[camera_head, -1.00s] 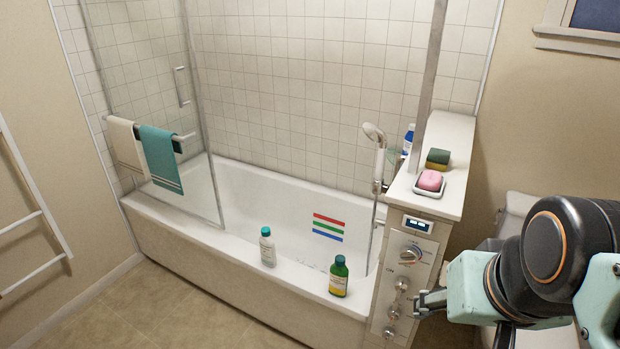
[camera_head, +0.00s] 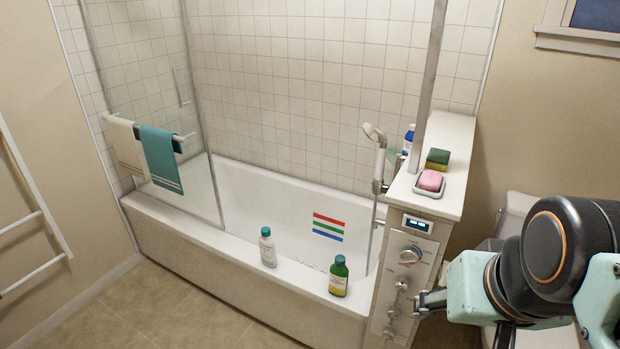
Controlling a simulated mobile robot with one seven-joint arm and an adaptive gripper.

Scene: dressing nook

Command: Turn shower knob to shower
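The shower control panel (camera_head: 393,303) is on the front end of the white ledge unit, right of the bathtub. It carries a large round silver knob (camera_head: 411,254) at the top, with small markings too fine to read. Smaller silver knobs sit below it, including a middle one (camera_head: 401,284) and a lower one (camera_head: 392,311). A small display (camera_head: 417,224) is above the large knob. My gripper (camera_head: 418,303) is at the panel's right edge, beside the smaller knobs and below the large knob. Its fingertips point left. The gap between the fingers is too small to judge. The hand shower (camera_head: 377,148) hangs upright on its holder.
A white bottle (camera_head: 267,247) and a green bottle (camera_head: 338,276) stand on the tub rim (camera_head: 222,255). Pink soap (camera_head: 430,180) and a sponge (camera_head: 438,159) lie on the ledge (camera_head: 450,140). A glass screen (camera_head: 160,110) holds towels. The floor at left is clear.

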